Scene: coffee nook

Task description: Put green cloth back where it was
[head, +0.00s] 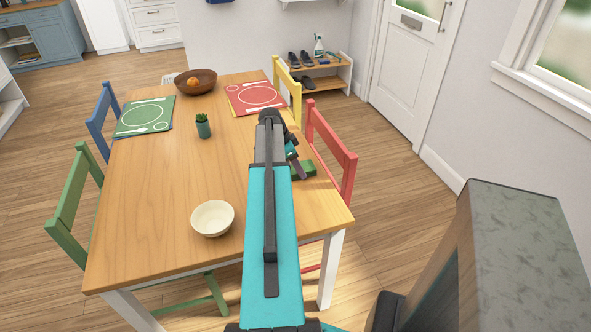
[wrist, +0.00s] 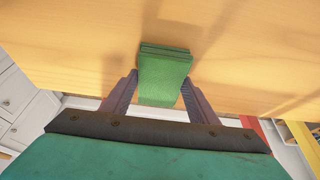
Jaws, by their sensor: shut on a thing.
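The green cloth (wrist: 164,68) is a folded, flat block in the wrist view. It sits between the two fingers of my gripper (wrist: 160,82), which is shut on its near part. In the head view part of the green cloth (head: 303,169) shows at the right edge of the wooden table (head: 165,215), beside the red chair. My arm hides the rest of it and most of my gripper (head: 300,172). I cannot tell whether the cloth touches the tabletop.
A cream bowl (head: 212,218) stands left of my arm. A small potted plant (head: 203,127), a green placemat (head: 145,116), a red placemat (head: 256,97) and a brown fruit bowl (head: 195,82) are farther back. A red chair (head: 332,150) stands close right. The table's middle is clear.

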